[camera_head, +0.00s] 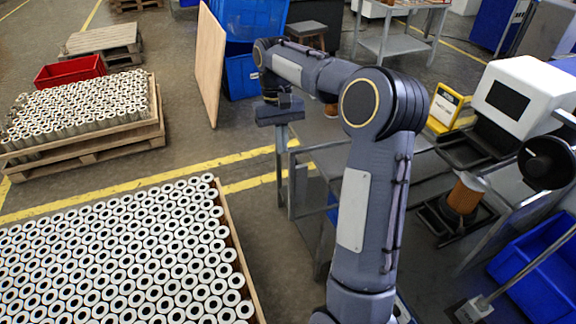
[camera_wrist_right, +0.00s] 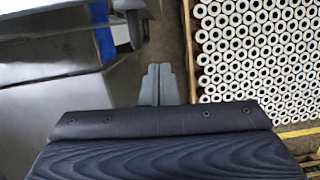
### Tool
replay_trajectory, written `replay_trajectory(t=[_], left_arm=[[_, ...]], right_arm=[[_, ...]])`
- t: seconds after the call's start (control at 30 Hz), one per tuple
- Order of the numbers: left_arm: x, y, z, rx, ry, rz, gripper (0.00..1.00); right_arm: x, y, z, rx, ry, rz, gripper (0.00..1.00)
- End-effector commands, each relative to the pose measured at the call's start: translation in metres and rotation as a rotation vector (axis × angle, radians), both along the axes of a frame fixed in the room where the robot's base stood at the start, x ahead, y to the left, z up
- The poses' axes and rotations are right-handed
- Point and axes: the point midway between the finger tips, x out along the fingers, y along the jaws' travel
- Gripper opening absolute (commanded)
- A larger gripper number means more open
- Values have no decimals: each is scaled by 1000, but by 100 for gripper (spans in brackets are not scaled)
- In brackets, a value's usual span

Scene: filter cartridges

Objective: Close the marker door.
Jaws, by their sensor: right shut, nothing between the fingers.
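The marker appears to be the white boxy machine (camera_head: 525,95) with a dark screen at the right of the head view. I cannot make out for sure which part is its door or how far it stands open. A brown filter cartridge (camera_head: 466,193) stands upright on a black holder below the machine. My right gripper (camera_head: 278,112) is well to the left of the machine, past the bench's left end. In the right wrist view its fingers (camera_wrist_right: 159,68) are together and empty. My left gripper is not in view.
A yellow device (camera_head: 450,108) stands beside the machine. A black round part (camera_head: 547,162) sticks out at right. A blue bin (camera_head: 540,275) is at lower right. Packed cartridges (camera_head: 120,260) fill the lower left. A wooden board (camera_head: 209,62) stands left of my gripper.

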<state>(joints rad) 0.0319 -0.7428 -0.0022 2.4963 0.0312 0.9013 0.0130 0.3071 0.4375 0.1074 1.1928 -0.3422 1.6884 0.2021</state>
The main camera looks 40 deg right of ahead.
Motion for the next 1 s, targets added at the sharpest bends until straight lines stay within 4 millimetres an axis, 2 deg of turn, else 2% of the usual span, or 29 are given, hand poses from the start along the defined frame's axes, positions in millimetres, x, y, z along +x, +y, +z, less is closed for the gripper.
replay_trajectory(t=[0.03,0.17,0.3,0.43,1.0], left_arm=[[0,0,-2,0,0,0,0],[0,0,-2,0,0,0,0],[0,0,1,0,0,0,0],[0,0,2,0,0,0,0],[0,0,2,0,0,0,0]], right_arm=[[-4,1,-12,1,4,0,0],[-10,4,-37,1,2,1,0],[-31,12,-32,0,-1,0,0],[-41,16,-32,0,-3,1,0],[-47,20,-32,0,-2,13,0]])
